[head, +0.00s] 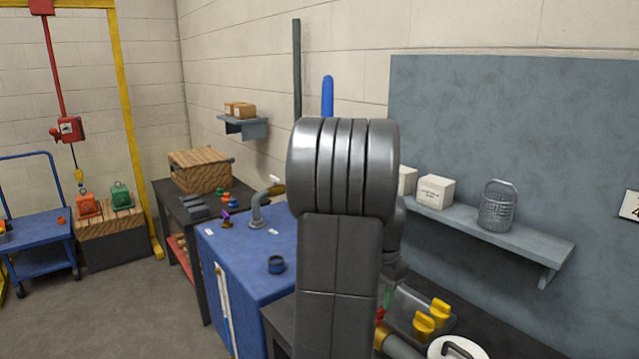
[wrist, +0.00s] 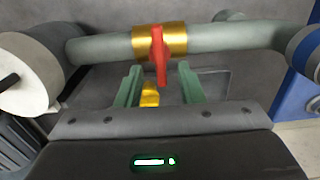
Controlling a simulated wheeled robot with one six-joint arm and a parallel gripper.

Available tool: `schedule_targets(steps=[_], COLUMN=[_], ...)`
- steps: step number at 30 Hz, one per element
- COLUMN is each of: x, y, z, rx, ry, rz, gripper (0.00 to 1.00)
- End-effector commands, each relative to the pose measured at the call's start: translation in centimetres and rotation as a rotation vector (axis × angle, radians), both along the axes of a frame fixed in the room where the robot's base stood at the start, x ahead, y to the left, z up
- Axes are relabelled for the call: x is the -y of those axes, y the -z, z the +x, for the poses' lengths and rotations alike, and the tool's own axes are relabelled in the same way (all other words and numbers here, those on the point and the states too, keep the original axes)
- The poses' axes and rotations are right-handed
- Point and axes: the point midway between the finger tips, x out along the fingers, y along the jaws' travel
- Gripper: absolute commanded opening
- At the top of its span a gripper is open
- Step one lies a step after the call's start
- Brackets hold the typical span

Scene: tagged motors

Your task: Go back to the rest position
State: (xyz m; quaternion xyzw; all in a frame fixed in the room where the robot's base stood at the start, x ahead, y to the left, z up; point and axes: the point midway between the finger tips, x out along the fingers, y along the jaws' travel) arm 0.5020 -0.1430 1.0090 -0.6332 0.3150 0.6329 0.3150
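In the wrist view my gripper (wrist: 160,82) has two green fingers spread apart with a gap between them. A red valve handle (wrist: 158,55) hangs from a brass-coloured fitting (wrist: 172,40) on a grey-green pipe (wrist: 225,36). The handle's lower end shows between the fingertips; I see no finger touching it, but depth is hard to tell. A yellow piece (wrist: 149,95) shows by the left finger. In the head view my dark arm fills the middle and mostly hides the gripper.
Yellow handles (head: 424,326) and a white round lid (head: 457,348) sit close at lower right. A wall shelf (head: 530,243) holds a metal basket (head: 497,206) and white boxes (head: 435,190). A blue cabinet (head: 240,262) stands left of my arm. The floor (head: 120,315) at left is clear.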

Motion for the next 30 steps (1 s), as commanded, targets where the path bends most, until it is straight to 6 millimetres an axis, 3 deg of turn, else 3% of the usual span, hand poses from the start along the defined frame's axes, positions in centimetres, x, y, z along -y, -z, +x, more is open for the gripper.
schedule_targets(steps=[3, 9, 23, 30], x=[0.0, 0.0, 0.0, 0.0], y=[1.9, 3.6, 3.4, 0.7], z=[-0.1, -0.1, 0.0, 0.1], rx=[-0.004, -0.001, 0.0, 0.004], ry=[0.0, 0.0, -0.015, 0.0], rz=[0.001, 0.0, 0.0, -0.001], gripper=[0.34, 0.34, 0.34, 0.34])
